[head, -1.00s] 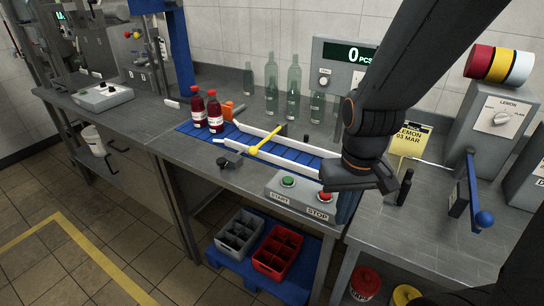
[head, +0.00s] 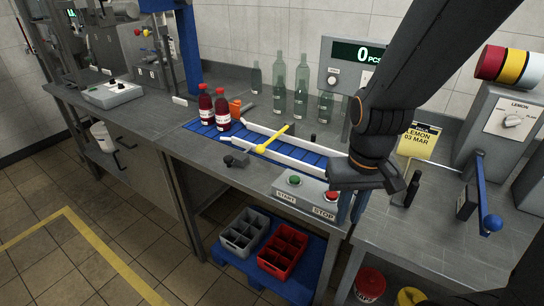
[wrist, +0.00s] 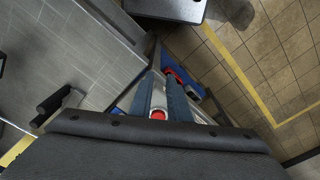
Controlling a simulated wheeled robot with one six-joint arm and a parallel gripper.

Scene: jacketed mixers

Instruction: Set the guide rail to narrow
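The guide rail is a pair of white rails along the blue conveyor (head: 300,156); the far rail (head: 305,145) and near rail (head: 303,170) show in the head view. A yellow lever (head: 275,140) with a round knob lies slantwise across them. A dark clamp knob (head: 236,158) sits by the near rail. My gripper (head: 351,208) is right of the conveyor, near the STOP end of the button box, apart from the lever. In the wrist view its blue fingers (wrist: 160,85) are spread with a gap between them; a red button shows behind the gap. The rail is not clearly seen there.
Two red bottles (head: 214,110) stand at the conveyor's left end. Several clear green bottles (head: 301,85) stand behind it. The START/STOP box (head: 304,195) is at the front edge.

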